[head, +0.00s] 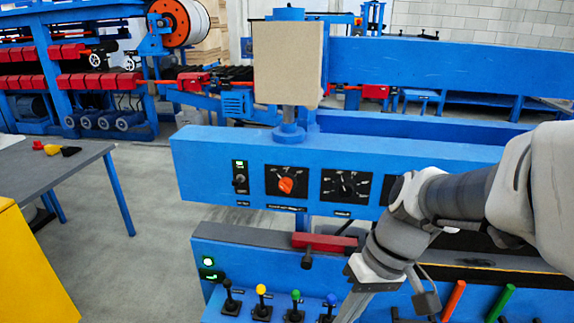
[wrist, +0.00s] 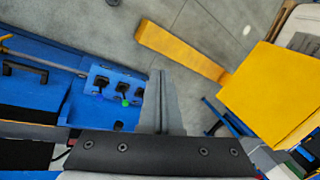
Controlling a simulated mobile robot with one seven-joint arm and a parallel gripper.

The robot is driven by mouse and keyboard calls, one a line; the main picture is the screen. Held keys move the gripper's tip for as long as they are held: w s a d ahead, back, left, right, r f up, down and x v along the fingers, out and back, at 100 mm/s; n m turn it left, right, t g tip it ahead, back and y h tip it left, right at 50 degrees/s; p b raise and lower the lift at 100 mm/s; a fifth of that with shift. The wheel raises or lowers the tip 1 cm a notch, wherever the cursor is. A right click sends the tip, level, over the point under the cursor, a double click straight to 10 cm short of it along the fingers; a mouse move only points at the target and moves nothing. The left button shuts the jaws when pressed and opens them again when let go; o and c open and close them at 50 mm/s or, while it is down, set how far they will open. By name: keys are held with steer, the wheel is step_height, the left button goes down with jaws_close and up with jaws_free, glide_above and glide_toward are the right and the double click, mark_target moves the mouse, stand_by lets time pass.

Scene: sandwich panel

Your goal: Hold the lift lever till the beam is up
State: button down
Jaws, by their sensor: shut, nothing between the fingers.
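A row of small levers stands on the blue lower panel in the head view: a black-knobbed one (head: 229,302), a yellow one (head: 261,292), a green one (head: 295,297) and a blue one (head: 330,301). I cannot read which is the lift lever. My gripper (head: 352,308) points down just right of the blue lever, its tips near the bottom edge. In the wrist view its fingers (wrist: 162,78) are shut and empty, right of a green knob (wrist: 125,102). I cannot tell whether they touch a lever. The blue beam (head: 215,165) with dials runs level above the lower panel.
An orange-marked dial (head: 287,184) and a black dial (head: 345,187) sit on the beam. A red block (head: 325,242) lies below it. Red (head: 454,300) and green (head: 500,303) handles stand right of my gripper. A grey table (head: 75,165) and yellow cabinet (head: 30,265) are left; floor between is clear.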

mark_target(295, 305)
steer(key=w+a+f+y+b, duration=0.2)
steer(key=w+f+y+b, duration=0.4)
steer(key=f, duration=0.5)
steer(key=w+a+f+y+b, duration=0.2)
steer(key=w+f+y+b, duration=0.1)
steer(key=f+y, duration=0.55)
steer(key=w+d+f+m+t+h+b, duration=0.2)
steer(key=f+m+t, duration=0.3)
steer(key=f+t, duration=0.5)
steer(key=w+d+f+m+t+h+b, duration=0.3)
steer(key=f+t, duration=0.6)
steer(key=f, duration=0.3)
steer(key=shift+w+d+f+m+t+b, duration=0.2)
steer(key=shift+w+d+m+t+b, duration=0.2)
steer(key=shift+w+d+m+b, duration=0.45)
steer(key=shift+w+d+h, duration=0.1)
steer(key=shift+d+h, duration=0.15)
steer(key=b+x, duration=0.2)
steer(key=x, duration=1.2)
steer(key=shift+b, duration=0.3)
steer(key=shift+r, duration=0.1)
